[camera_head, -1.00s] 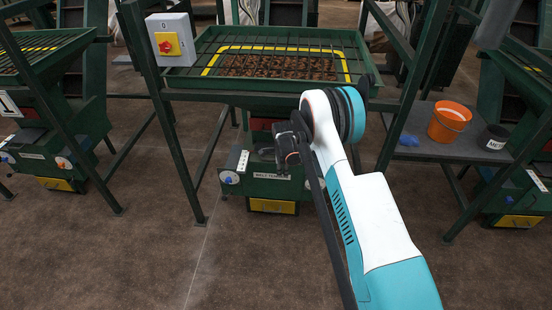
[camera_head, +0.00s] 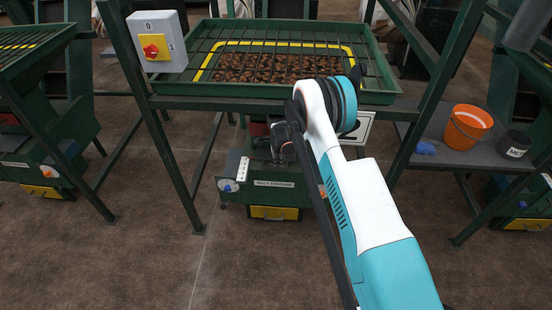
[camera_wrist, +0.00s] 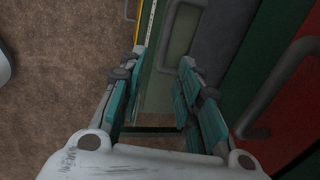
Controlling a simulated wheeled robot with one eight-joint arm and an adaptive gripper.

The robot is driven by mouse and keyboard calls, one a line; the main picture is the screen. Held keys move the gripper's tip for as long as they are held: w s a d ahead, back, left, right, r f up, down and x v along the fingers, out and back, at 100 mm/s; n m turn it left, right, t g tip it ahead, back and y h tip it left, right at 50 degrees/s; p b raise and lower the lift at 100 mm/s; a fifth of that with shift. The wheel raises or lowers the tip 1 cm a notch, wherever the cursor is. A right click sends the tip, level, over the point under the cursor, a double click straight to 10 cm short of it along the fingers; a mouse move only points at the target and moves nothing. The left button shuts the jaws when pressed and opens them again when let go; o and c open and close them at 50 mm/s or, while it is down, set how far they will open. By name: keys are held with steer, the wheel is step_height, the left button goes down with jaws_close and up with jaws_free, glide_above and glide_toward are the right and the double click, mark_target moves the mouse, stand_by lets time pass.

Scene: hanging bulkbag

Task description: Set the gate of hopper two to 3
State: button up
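The middle hopper (camera_head: 390,92), a green tray with a grid over brown contents, stands ahead in the head view. A white plate with a partly hidden dark mark (camera_head: 358,130) hangs under its front; my arm covers part of it. Below is a green machine body with a white numbered scale (camera_head: 243,168), too small to read. My gripper (camera_wrist: 163,57) is open in the wrist view, its teal-padded fingers apart over a grey-green panel (camera_wrist: 178,40). A pale marked strip (camera_wrist: 148,22) lies by the left fingertip. I cannot tell which part is the gate, or its setting.
A switch box (camera_head: 158,42) with a red knob is on the left post. An orange bucket (camera_head: 467,127) and a dark pot (camera_head: 515,145) stand on a shelf at right. A dark handle (camera_wrist: 265,100) is right of my fingers. The floor in front is open.

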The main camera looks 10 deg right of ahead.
mark_target(279, 168)
steer(key=f+b, duration=0.1)
steer(key=f, duration=0.1)
steer(key=w+f+b, duration=0.1)
steer(key=f, duration=0.2)
steer(key=f+b, duration=0.1)
steer(key=f, duration=0.1)
steer(key=shift+w+d+f, duration=0.15)
steer(key=shift+w+d, duration=0.05)
steer(key=shift+w, duration=0.15)
jaws_close()
